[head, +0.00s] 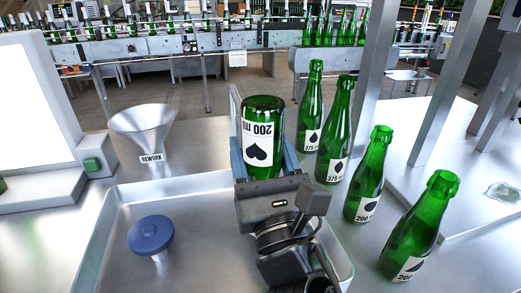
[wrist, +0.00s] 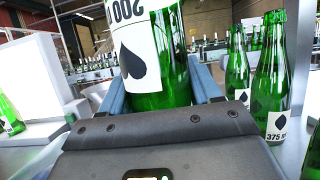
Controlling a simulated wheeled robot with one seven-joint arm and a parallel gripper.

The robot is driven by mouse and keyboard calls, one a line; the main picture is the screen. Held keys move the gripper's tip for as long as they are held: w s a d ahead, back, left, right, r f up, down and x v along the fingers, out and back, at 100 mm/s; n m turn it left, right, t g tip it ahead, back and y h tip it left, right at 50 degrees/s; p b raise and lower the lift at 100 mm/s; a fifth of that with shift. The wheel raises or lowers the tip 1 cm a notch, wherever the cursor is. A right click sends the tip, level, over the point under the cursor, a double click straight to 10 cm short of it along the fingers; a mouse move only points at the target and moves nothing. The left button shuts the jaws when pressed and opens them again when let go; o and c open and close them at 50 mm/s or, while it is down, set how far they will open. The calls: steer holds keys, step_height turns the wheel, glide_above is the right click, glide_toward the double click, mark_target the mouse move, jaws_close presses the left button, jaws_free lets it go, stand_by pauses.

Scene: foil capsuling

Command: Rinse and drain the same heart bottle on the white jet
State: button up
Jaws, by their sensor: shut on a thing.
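A green bottle (head: 263,110) is upside down with its base up. Its white label reads 200 ml, inverted, with a dark heart- or spade-like mark. My gripper (head: 262,150) is shut on this bottle, one blue-grey finger on each side. In the wrist view the bottle (wrist: 172,60) stands between the fingers of my gripper (wrist: 160,88). Its neck and mouth are hidden behind my gripper. A blue disc on a short white stem (head: 151,234) stands in the metal basin (head: 105,225), left of my gripper. I cannot make out a separate white jet.
Several upright green bottles (head: 368,180) stand in a row close on the right. A metal funnel (head: 143,128) marked REWORK stands behind the basin at left. Metal posts (head: 374,80) rise behind the bottle row.

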mark_target(275, 111)
steer(key=shift+r, duration=0.1)
steer(key=shift+r+p, duration=1.45)
steer(key=shift+p, duration=0.3)
stand_by(3.1)
steer(key=shift+s+d+r+p, duration=0.25)
steer(key=shift+s+r+p, duration=0.75)
steer(key=shift+p, duration=0.25)
steer(key=shift+s+d+r+p, duration=0.3)
steer(key=shift+s+r+p, duration=0.65)
steer(key=shift+r+p, duration=0.05)
steer(key=shift+s+d+r+p, duration=0.25)
steer(key=shift+s+r+p, duration=0.7)
steer(key=shift+r, duration=0.05)
